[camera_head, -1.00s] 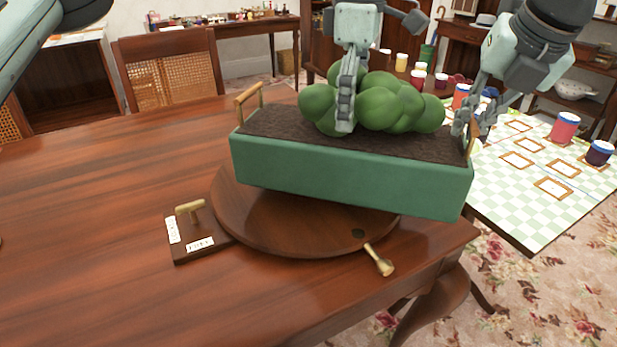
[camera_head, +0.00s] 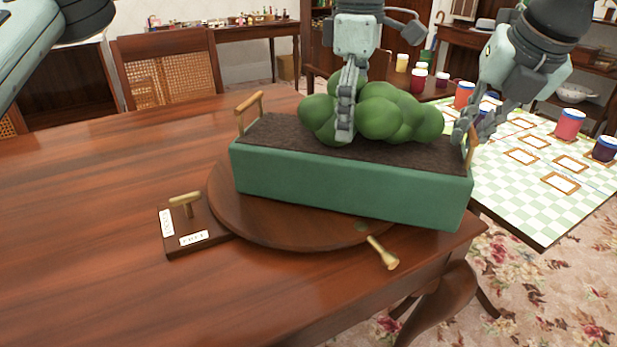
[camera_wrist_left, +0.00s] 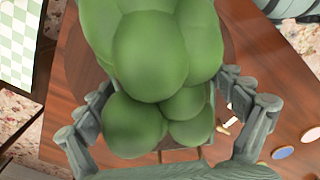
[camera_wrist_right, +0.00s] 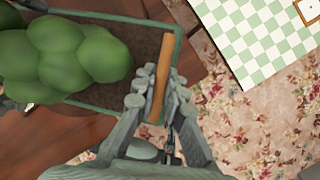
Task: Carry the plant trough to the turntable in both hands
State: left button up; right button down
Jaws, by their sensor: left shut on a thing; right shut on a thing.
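The plant trough (camera_head: 345,190) is a long green box of dark soil with rounded green foliage (camera_head: 385,115). It is over the round wooden turntable (camera_head: 290,230), its right end past the disc's edge; I cannot tell whether it touches the disc. My left gripper (camera_head: 345,138) is shut on the foliage, with a lobe between its fingers in the left wrist view (camera_wrist_left: 135,125). The trough's left handle (camera_head: 250,108) is free. My right gripper (camera_head: 468,135) is shut on the right wooden handle, clearly seen in the right wrist view (camera_wrist_right: 160,75).
A labelled wooden block with a brass handle (camera_head: 187,205) sits left of the turntable. A brass knob (camera_head: 384,253) sticks out at its front right. A side table with a green checked top (camera_head: 510,200) holds jars and small frames. The left of the wooden table (camera_head: 90,220) is clear.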

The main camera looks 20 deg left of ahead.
pick_arm(q)
jog(key=shift+f, duration=0.2)
pick_arm(e)
jog(key=shift+d+f, duration=0.1)
jog(key=shift+f, duration=0.3)
pick_arm(q)
jog(key=o, duration=1.5)
jog(key=shift+a, duration=0.1)
pick_arm(e)
jog(key=c, duration=1.9)
grip_release()
pick_arm(q)
jog(key=shift+o, duration=0.2)
jog(key=shift+s, duration=0.1)
pick_arm(e)
jog(key=o, duration=0.3)
jog(key=shift+s+r, duration=0.1)
pick_arm(q)
notch_tip(320, 180, up, 11)
jog(key=shift+r, duration=0.45)
pick_arm(e)
jog(key=shift+r, duration=0.2)
jog(key=v, duration=1.1)
jog(key=shift+s+r, duration=0.2)
jog(key=shift+r, duration=0.1)
